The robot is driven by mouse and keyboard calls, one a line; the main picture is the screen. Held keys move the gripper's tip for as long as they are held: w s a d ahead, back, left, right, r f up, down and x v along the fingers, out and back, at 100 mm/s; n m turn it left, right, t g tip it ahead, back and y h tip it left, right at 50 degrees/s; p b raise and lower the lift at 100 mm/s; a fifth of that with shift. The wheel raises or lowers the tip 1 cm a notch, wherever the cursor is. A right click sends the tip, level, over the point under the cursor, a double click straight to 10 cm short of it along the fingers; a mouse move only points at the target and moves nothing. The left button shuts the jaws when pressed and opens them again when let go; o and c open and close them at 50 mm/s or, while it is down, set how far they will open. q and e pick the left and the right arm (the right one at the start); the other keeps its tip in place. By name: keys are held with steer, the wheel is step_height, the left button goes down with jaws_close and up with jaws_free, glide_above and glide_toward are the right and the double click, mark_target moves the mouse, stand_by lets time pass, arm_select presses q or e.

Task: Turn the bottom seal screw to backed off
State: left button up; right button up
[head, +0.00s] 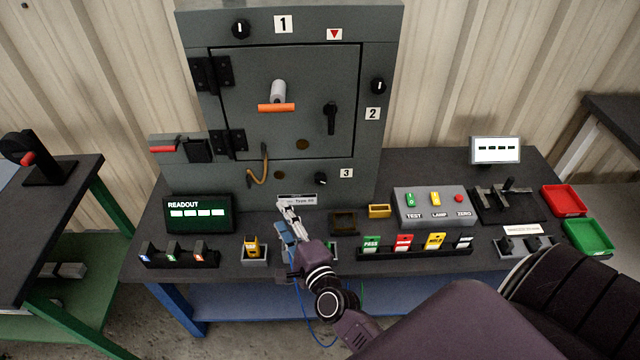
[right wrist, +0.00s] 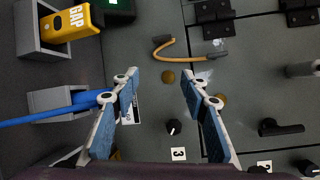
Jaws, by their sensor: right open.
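The bottom seal screw (head: 321,179) is a small black knob with a white pointer line, low on the front of the grey enclosure (head: 191,118), beside the label 3 (head: 346,173). It also shows in the right wrist view (right wrist: 174,127), near label 3 (right wrist: 178,154). My right gripper (head: 284,202) is low in front of the enclosure, to the left of and below the knob in the head view. In the right wrist view its blue-padded fingers (right wrist: 157,78) are wide apart and empty, with the knob between and beyond them, apart from both. My left gripper is out of view.
Two similar knobs stand by label 1 (head: 283,24) and label 2 (head: 373,114). An orange cable loop (head: 264,165) hangs left of the bottom knob. The bench holds a readout (head: 199,214), a yellow gauge (head: 252,246), a button box (head: 432,207) and a tag rack (head: 420,250).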

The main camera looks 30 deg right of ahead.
steer(key=d+m+h, duration=0.5)
steer(key=d+m, duration=0.1)
steer(key=m, duration=0.1)
steer(key=m+g+h, duration=0.2)
steer(key=m+h, duration=0.1)
steer(key=m, duration=0.2)
glide_toward(321, 182)
steer(key=x, duration=0.9)
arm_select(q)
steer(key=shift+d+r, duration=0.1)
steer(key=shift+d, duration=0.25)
arm_select(e)
jaws_close()
